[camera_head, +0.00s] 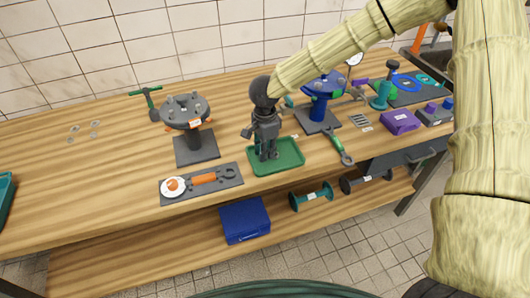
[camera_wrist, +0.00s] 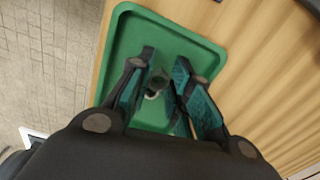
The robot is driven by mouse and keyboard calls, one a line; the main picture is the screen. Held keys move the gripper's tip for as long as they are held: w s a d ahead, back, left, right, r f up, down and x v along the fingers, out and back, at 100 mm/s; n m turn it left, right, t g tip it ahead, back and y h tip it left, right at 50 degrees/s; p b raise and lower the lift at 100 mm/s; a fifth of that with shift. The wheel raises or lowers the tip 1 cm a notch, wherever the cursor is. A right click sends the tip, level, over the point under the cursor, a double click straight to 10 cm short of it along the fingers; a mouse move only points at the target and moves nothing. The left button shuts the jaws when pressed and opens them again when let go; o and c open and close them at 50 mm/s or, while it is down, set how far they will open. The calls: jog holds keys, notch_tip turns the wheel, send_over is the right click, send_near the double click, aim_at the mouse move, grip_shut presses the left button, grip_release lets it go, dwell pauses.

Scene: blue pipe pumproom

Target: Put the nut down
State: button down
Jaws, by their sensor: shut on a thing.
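My gripper (camera_head: 267,155) points down over the green tray (camera_head: 291,157) near the front of the wooden bench. In the wrist view, my gripper (camera_wrist: 164,72) has its two fingers shut on a small grey nut (camera_wrist: 157,84), which shows between the fingertips. The tray floor (camera_wrist: 130,35) lies beneath it. The fingers partly cover the nut, and I cannot tell whether it touches the tray. The nut cannot be made out in the head view.
A grey flanged stand (camera_head: 186,112) is left of the tray, and a blue one (camera_head: 323,97) is behind right. A dark mat (camera_head: 232,182) with an orange-handled tool lies left front. A green-handled tool (camera_head: 338,145) lies right. The bench's left part is mostly clear.

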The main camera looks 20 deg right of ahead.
jog(key=shift+f, duration=1)
jog(key=c, duration=1.3)
grip_release()
jog(key=shift+f, duration=0.15)
notch_tip(320, 180, up, 12)
jog(key=b, duration=0.1)
jog(key=shift+r, duration=0.2)
